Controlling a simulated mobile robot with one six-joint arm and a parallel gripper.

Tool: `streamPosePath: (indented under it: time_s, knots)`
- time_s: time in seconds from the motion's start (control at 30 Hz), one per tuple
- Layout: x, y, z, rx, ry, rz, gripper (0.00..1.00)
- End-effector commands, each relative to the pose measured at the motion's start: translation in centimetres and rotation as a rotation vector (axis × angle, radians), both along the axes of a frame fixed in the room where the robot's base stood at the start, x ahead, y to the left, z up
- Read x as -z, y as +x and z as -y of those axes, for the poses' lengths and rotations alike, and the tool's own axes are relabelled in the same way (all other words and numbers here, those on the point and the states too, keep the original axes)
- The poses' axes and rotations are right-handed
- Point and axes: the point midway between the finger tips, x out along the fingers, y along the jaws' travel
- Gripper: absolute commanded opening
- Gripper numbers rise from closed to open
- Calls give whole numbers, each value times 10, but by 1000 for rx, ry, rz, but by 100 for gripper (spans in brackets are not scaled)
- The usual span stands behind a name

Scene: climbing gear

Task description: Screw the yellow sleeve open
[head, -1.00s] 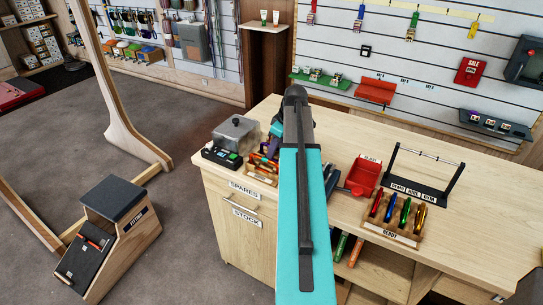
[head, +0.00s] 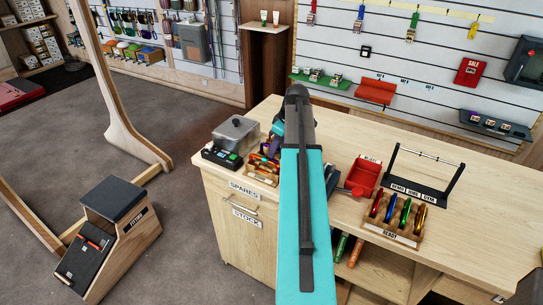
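A wooden rack labelled READY (head: 391,237) stands on the counter and holds upright screwgate carabiners in red, blue, green and yellow. The yellow carabiner (head: 417,220) is at the right end of the row; its sleeve is too small to make out, so I cannot tell whether it is open or closed. My teal and grey arm crosses the middle of the view and hides most of my gripper. A dark grey part of my arm's end shows right of the arm, left of the rack and near the red tray. The fingers cannot be made out.
A red tray (head: 363,176) lies behind the rack. A black stand with a bar (head: 427,172) is at the right. A wooden box of coloured carabiners (head: 262,170), a dark box and a grey-lidded container (head: 236,134) are left of my arm. The counter's right side is clear.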

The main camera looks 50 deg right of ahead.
Motion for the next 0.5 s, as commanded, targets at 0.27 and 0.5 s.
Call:
streamPosePath:
  time_s: [0.27,0.5]
  knots:
    - [0,1,4,0,0,0,34]
    - [-1,1,5,0,-1,0,34]
